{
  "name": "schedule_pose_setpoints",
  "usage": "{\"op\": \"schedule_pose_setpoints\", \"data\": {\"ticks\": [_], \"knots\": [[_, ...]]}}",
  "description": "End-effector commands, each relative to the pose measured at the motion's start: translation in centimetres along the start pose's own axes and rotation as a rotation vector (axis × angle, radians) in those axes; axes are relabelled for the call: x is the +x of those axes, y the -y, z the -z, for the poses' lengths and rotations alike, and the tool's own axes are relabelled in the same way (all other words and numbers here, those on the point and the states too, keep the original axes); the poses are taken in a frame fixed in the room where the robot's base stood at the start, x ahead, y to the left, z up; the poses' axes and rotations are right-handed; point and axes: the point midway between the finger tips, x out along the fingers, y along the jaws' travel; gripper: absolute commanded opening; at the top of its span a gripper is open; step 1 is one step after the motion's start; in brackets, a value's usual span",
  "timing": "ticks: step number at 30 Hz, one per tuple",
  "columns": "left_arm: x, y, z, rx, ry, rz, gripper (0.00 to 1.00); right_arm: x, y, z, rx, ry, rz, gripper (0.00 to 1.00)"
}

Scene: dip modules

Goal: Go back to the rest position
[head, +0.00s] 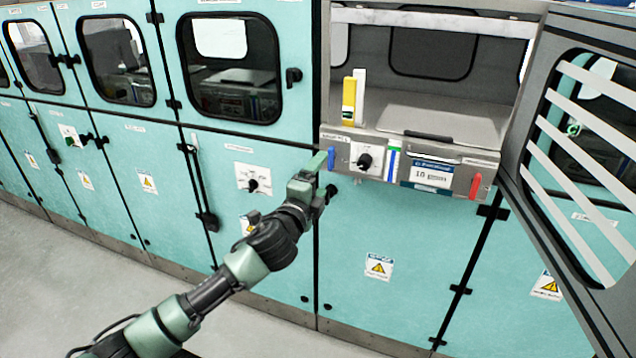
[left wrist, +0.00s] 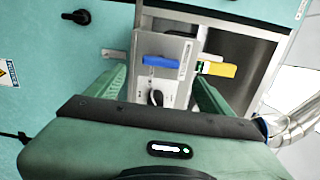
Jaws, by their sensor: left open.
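My left gripper (head: 322,170) is in front of the open cabinet's module panel (head: 445,165), near its left end. In the left wrist view its two green fingers (left wrist: 160,85) are apart, with nothing held between them. A blue handle (head: 331,158) is close to the fingertips in the head view; it also shows between and beyond the fingers in the left wrist view (left wrist: 162,61). A black knob (head: 365,161) sits just right of it, and a red handle (head: 475,185) is at the panel's right end. My right gripper is not in view.
The cabinet's barred door (head: 590,150) stands open on the right. A yellow block (head: 349,100) stands upright on the panel's left part. Closed teal cabinets (head: 150,170) line the left. Grey floor (head: 60,290) is clear at the lower left.

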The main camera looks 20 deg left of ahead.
Motion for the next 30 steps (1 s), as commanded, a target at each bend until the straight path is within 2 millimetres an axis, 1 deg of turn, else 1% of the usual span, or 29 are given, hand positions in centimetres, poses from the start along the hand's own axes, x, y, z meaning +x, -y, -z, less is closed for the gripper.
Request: {"op": "schedule_pose_setpoints", "data": {"ticks": [1, 4, 13, 15, 17, 20, 21, 23, 24, 26, 27, 29, 30], "knots": [[-0.4, -0.1, 0.0, 0.001, -0.001, 0.0, 0.82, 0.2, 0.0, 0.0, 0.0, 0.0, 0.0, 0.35], [-0.9, 0.0, 0.0, 0.0, 0.0, 0.0, 0.82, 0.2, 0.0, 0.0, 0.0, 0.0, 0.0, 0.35], [-1.0, 0.0, 0.0, 0.0, 0.0, -0.001, 0.82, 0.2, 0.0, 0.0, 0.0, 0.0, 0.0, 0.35], [-0.9, -0.7, -0.1, -0.008, 0.003, -0.011, 0.82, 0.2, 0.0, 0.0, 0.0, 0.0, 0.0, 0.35], [-0.8, -2.2, -0.4, -0.028, 0.008, -0.036, 0.82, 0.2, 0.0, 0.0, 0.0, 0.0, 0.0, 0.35], [-0.9, -7.1, -1.2, -0.097, 0.031, -0.116, 0.82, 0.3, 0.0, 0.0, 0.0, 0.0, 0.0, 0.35], [-1.1, -9.7, -1.7, -0.134, 0.044, -0.157, 0.82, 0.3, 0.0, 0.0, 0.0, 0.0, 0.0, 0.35], [-1.6, -14.2, -2.4, -0.198, 0.069, -0.227, 0.82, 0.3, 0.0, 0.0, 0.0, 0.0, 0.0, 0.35], [-2.3, -17.2, -2.8, -0.242, 0.087, -0.274, 0.82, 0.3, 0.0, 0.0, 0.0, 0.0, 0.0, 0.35], [-3.5, -21.7, -3.4, -0.308, 0.118, -0.342, 0.82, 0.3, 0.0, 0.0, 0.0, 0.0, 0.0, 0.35], [-4.5, -24.6, -3.7, -0.35, 0.138, -0.385, 0.82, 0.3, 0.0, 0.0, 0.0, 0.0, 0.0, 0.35], [-6.2, -28.9, -4.2, -0.413, 0.174, -0.449, 0.82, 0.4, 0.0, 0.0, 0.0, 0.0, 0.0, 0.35], [-7.6, -31.7, -4.3, -0.454, 0.198, -0.491, 0.82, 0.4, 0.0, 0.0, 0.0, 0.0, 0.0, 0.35]]}}
